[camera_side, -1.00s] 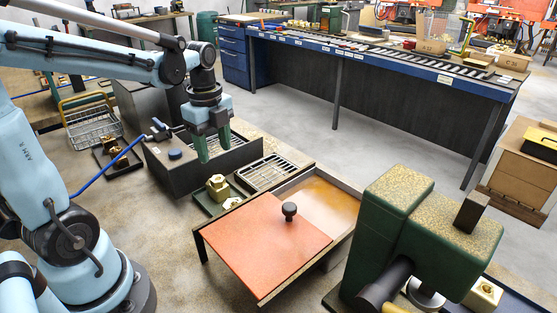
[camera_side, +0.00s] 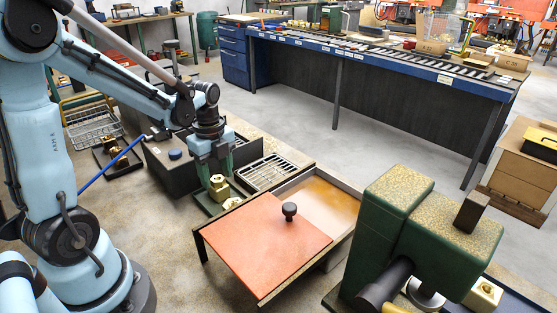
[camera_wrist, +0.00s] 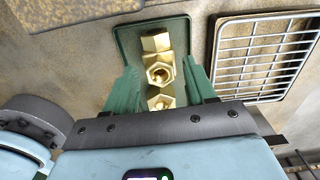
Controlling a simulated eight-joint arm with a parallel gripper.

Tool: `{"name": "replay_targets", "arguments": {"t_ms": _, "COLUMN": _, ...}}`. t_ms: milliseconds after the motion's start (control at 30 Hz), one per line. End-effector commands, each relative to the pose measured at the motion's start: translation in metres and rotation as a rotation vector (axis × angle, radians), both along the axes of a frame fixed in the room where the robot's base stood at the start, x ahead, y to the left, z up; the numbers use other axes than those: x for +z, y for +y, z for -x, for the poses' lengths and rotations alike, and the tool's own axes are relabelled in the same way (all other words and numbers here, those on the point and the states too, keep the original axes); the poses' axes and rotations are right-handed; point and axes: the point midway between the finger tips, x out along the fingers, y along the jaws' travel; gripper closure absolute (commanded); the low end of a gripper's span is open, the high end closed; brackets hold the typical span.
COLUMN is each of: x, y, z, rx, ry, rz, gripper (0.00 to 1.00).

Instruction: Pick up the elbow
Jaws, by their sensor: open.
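The brass elbow (camera_side: 219,188) sits on a small green tray (camera_side: 205,205), with hex-shaped brass ends. My gripper (camera_side: 214,172) is directly above it, fingers pointing down, close to the brass. In the wrist view the elbow (camera_wrist: 160,72) shows between the two green fingers of my gripper (camera_wrist: 161,75). The fingers are apart, one on each side of the brass, with gaps showing. I cannot tell how far down the sides they reach. The tray (camera_wrist: 126,40) shows beyond the fingertips.
A wire rack (camera_side: 266,172) lies right beside the tray; it also shows in the wrist view (camera_wrist: 265,50). A dark box (camera_side: 165,165) stands to the left. A table with a red lid (camera_side: 262,240) and black knob is in front. A green machine (camera_side: 400,235) stands at right.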

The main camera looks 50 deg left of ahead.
Motion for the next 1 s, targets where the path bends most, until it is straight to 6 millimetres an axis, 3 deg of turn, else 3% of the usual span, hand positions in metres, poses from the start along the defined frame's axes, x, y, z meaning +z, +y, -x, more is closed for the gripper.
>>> {"name": "replay_targets", "arguments": {"t_ms": 300, "x": -0.037, "y": 0.002, "z": 0.000, "rx": -0.001, "ry": -0.001, "rz": 0.001, "gripper": 0.45}}
{"name": "replay_targets", "arguments": {"t_ms": 667, "x": -0.044, "y": 0.002, "z": 0.000, "rx": -0.001, "ry": -0.002, "rz": 0.001, "gripper": 0.45}}
{"name": "replay_targets", "arguments": {"t_ms": 1000, "x": -0.043, "y": 0.002, "z": 0.000, "rx": -0.001, "ry": -0.002, "rz": 0.001, "gripper": 0.94}}
